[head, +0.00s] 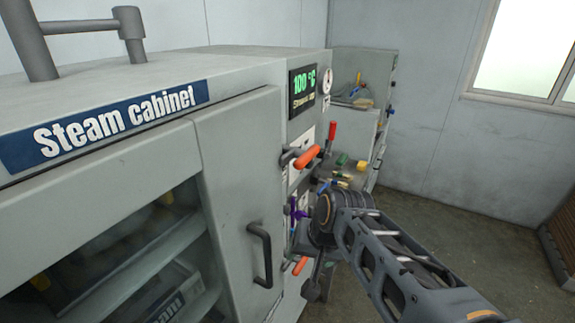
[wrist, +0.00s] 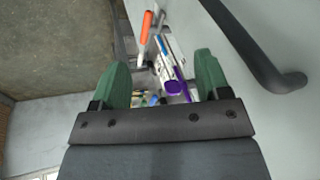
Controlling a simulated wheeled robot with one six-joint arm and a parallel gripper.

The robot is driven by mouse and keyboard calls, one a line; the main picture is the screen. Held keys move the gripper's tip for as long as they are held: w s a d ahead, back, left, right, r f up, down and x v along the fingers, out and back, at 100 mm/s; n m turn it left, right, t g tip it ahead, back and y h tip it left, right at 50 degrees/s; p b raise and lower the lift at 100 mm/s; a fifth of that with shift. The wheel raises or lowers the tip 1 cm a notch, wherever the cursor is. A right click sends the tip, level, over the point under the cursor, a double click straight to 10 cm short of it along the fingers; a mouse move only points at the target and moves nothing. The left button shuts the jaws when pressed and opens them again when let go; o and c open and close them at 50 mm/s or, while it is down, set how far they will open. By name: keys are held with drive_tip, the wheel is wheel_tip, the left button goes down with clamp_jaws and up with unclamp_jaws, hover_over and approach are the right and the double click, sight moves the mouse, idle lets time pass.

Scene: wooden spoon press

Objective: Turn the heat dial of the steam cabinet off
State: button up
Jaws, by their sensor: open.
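In the wrist view the purple part (wrist: 178,86) shows as a narrow bar against a white plate, between and beyond the green fingers. My gripper (wrist: 162,62) is open and empty, and I see no contact with the purple part. In the head view, my arm hides some of the control side.
An orange-handled lever (head: 306,157) is above the purple part, and another orange handle (head: 300,265) is below. The dark door handle (head: 262,255) juts out close by; it also shows in the wrist view (wrist: 262,52).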

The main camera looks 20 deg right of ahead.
drive_tip(key=shift+o, duration=0.4)
drive_tip(key=w+d+f+m+y+b, duration=0.1)
drive_tip(key=w+m+y+b, duration=0.2)
drive_tip(key=w+m, duration=0.4)
drive_tip(key=shift+w+d+m+y, duration=0.15)
drive_tip(key=shift+m+y, duration=0.15)
drive_tip(key=shift+y, duration=0.2)
drive_tip(key=m+t+y+b, duration=0.5)
drive_tip(key=m+t+y, duration=0.3)
drive_tip(key=m, duration=0.7)
approach(312, 163)
drive_tip(key=shift+t+h, duration=0.7)
drive_tip(key=shift+h, duration=0.1)
drive_tip(key=x, duration=0.3)
drive_tip(key=p+x, duration=0.1)
drive_tip(key=x, duration=0.6)
drive_tip(key=shift+s+a+p, duration=0.2)
drive_tip(key=shift+a+p, duration=0.15)
drive_tip(key=shift+p, duration=0.05)
drive_tip(key=c, duration=0.9)
